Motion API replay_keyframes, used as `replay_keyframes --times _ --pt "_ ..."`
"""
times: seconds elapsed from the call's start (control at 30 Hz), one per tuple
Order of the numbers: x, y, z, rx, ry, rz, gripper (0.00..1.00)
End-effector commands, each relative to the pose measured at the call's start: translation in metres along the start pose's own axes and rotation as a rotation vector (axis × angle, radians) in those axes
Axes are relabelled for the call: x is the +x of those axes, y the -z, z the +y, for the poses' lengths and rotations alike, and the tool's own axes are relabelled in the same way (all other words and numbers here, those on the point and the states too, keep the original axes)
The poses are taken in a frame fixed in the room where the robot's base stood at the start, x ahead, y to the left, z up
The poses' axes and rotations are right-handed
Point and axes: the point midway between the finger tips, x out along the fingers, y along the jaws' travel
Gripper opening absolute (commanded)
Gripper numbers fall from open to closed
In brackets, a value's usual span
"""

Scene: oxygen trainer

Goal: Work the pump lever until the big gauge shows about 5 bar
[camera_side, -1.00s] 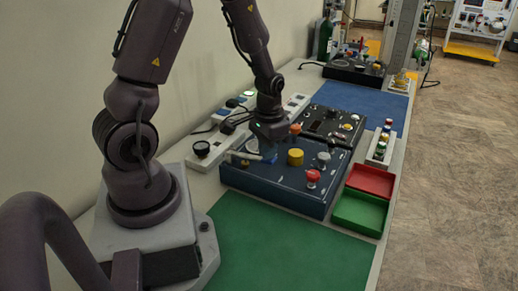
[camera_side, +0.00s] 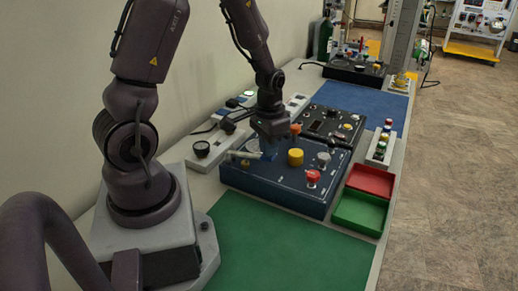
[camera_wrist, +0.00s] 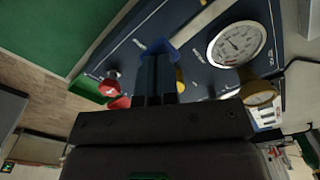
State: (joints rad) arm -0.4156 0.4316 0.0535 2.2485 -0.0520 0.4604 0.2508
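The big gauge (camera_wrist: 237,43) has a round white dial with a dark needle. Its scale is too small to read in the wrist view. It sits on the dark blue panel box (camera_side: 270,195). My gripper (camera_wrist: 156,62) points at the panel, with its two dark fingers close together. A blue part (camera_wrist: 181,36) shows at the fingertips, and it may be the pump lever's handle. The fingers hide most of it, so I cannot tell whether they grip it. In the side view my gripper (camera_side: 270,138) hangs low over the panel's far left part.
The panel carries a yellow knob (camera_side: 295,157), a red knob (camera_side: 313,176) and a grey knob (camera_side: 323,159). Red (camera_side: 370,181) and green (camera_side: 360,212) trays stand to the right. The green mat (camera_side: 285,245) is clear.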

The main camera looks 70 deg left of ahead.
Motion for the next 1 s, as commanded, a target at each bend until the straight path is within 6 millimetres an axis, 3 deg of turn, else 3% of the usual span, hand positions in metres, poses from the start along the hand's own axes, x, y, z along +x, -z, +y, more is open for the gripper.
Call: replay_keyframes --times 0.6,0.83,1.0 --pt "0.033 -0.002 -0.001 -0.003 0.000 -0.007 0.00" --pt "0.031 -0.001 -0.001 -0.002 0.000 -0.004 0.00" --pt "0.018 -0.001 -0.001 -0.002 0.001 -0.002 0.00"
